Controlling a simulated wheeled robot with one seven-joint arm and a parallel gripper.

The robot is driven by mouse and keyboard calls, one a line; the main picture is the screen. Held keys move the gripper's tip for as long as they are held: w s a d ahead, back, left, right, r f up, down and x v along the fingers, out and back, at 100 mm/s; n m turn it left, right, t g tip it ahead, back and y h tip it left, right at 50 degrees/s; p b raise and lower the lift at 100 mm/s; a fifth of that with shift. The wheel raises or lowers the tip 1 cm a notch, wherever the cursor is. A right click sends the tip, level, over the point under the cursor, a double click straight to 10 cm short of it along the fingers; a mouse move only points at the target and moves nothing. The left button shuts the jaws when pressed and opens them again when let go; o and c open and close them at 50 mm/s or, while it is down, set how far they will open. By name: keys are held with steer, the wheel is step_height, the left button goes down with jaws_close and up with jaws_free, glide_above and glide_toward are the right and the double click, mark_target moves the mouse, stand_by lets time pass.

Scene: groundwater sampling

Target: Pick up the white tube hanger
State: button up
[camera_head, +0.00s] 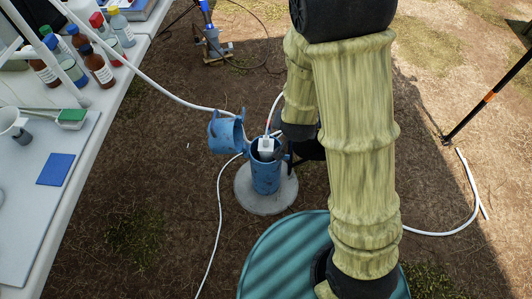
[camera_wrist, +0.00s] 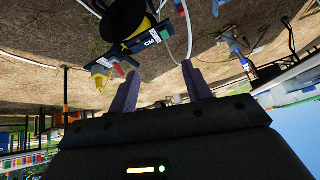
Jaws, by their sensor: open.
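The white tube hanger (camera_head: 266,146) is a small white block at the mouth of the blue well casing (camera_head: 266,178). The casing stands upright on a round grey concrete pad (camera_head: 252,202). White tubing runs at the hanger. My arm covers the area just right of the casing in the head view, and my fingers cannot be made out clearly there. In the wrist view my gripper (camera_wrist: 163,82) is open, with nothing between its two fingers. I cannot pick out the hanger in the wrist view.
A blue open cap (camera_head: 226,135) hangs tilted left of the casing. A white table (camera_head: 78,165) with several bottles fills the left. A teal drum (camera_head: 270,262) stands in front. White tubing (camera_head: 216,220) trails over the ground. The wrist view shows a yellow-black reel (camera_wrist: 124,22).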

steer(key=w+a+f+t+h+b, duration=0.1)
steer(key=a+f+t+b, duration=0.15)
steer(key=f+b, duration=0.6)
steer(key=w+a+f+t+h+b, duration=0.1)
steer(key=a+f+t+b, duration=0.15)
steer(key=f+b, duration=0.65)
steer(key=n+t+y+b, duration=0.2)
steer(key=n+t+b, duration=0.1)
steer(key=t+b, duration=0.4)
glide_toward(266, 140)
steer(key=s+g+b, duration=0.1)
steer(key=s, duration=0.3)
steer(key=shift+s+a+r, duration=0.15)
steer(key=shift+s+r, duration=0.05)
steer(key=shift+r, duration=0.25)
steer(key=w+b, duration=0.2)
steer(key=w, duration=0.3)
steer(key=w+b, duration=0.2)
steer(key=w, duration=0.4)
steer(key=shift+w+d+f, duration=0.1)
steer(key=shift+d+f, duration=0.05)
steer(key=shift+d, duration=0.05)
steer(key=shift+w+b, duration=0.3)
steer(key=shift+w, duration=0.25)
steer(key=shift+w, duration=0.1)
